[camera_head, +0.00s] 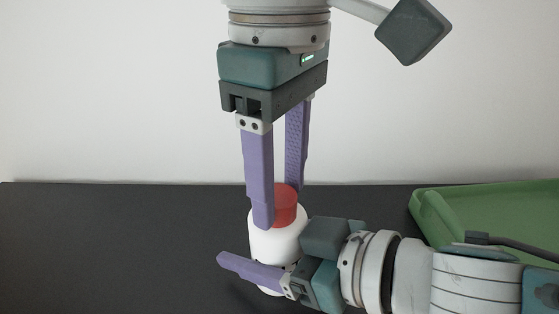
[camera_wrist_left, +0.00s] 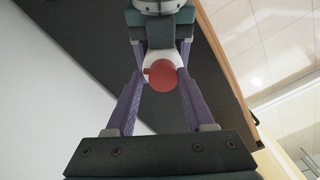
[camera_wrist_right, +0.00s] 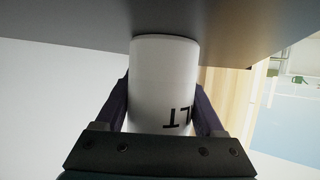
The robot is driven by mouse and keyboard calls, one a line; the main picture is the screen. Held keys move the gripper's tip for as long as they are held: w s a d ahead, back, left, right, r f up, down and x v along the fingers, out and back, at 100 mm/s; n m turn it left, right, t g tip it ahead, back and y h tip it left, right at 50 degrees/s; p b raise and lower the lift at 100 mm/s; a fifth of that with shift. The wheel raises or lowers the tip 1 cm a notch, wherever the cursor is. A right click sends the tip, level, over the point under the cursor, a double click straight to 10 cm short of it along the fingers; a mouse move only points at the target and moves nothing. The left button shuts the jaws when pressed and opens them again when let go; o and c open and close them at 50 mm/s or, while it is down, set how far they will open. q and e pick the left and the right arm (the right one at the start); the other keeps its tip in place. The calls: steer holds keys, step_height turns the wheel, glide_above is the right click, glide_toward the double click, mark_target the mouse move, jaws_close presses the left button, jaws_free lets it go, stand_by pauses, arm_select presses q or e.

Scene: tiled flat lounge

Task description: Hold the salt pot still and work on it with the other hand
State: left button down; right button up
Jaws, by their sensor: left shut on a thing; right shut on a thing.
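The salt pot (camera_head: 275,246) is a white cylinder with a red lid (camera_head: 286,205), upright on the dark table. My left gripper (camera_head: 278,208) comes down from above, its purple fingers shut on the red lid. In the left wrist view the lid (camera_wrist_left: 162,76) sits between the fingertips. My right gripper (camera_head: 258,268) reaches in from the right, low down, shut around the white body. In the right wrist view the body (camera_wrist_right: 163,85) fills the space between the fingers, with upside-down letters "LT" partly visible. The far finger of my right gripper is hidden in the head view.
A green tray (camera_head: 432,210) stands at the right of the dark table (camera_head: 120,245), partly behind my right arm. The table's left side is clear. A plain white wall rises behind.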

arm_select(q)
steer(key=shift+s+a, duration=0.1)
steer(key=shift+s, duration=0.1)
arm_select(e)
steer(key=shift+w+d, duration=0.35)
arm_select(q)
steer(key=shift+f+n, duration=0.1)
steer(key=shift+n, duration=1.3)
steer(key=n, duration=1)
steer(key=shift+s, duration=0.1)
steer(key=shift+n, duration=2)
arm_select(e)
steer(key=shift+a, duration=0.1)
arm_select(q)
steer(key=shift+d, duration=0.2)
